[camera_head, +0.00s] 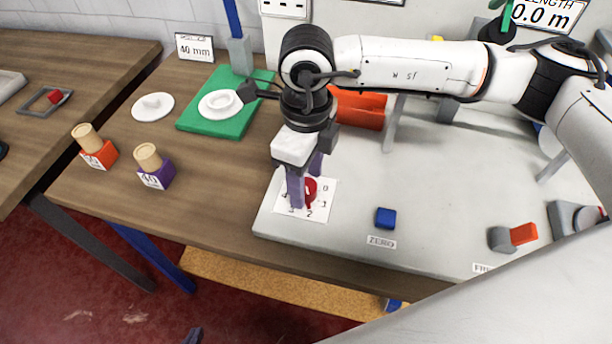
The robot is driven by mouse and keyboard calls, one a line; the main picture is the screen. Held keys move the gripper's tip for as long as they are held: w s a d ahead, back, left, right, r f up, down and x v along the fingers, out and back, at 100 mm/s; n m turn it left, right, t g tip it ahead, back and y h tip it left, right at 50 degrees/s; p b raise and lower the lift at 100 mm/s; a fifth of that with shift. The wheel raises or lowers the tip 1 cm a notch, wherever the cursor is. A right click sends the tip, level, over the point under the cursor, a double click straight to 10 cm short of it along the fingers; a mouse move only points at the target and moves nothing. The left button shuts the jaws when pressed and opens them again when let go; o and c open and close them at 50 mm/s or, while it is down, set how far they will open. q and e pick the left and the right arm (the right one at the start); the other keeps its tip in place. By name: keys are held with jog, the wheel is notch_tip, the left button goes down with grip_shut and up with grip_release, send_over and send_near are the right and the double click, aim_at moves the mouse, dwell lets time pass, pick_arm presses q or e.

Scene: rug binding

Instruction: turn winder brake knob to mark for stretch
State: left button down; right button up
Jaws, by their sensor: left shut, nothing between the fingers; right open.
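The red round knob (311,185) sits on a white square card (323,207) with numbers around it, at the left end of the pale grey panel. My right gripper (305,184) points down over the card, its two purple fingers apart. One finger stands in front of the knob at its left, the other behind it; I cannot tell whether they touch it. The fingers hide part of the knob and some numbers, so its pointing direction is unclear. A small dark tip at the bottom edge looks like my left gripper (193,336), shut and empty, away from the table.
A blue button (385,218) labelled ZERO and an orange-tipped lever (523,234) are to the right on the panel. A green board (207,118) and two stamps (154,168) (94,148) stand left.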

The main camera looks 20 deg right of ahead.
jog(key=shift+f, duration=0.35)
jog(key=c, duration=1)
jog(key=shift+c, duration=0.2)
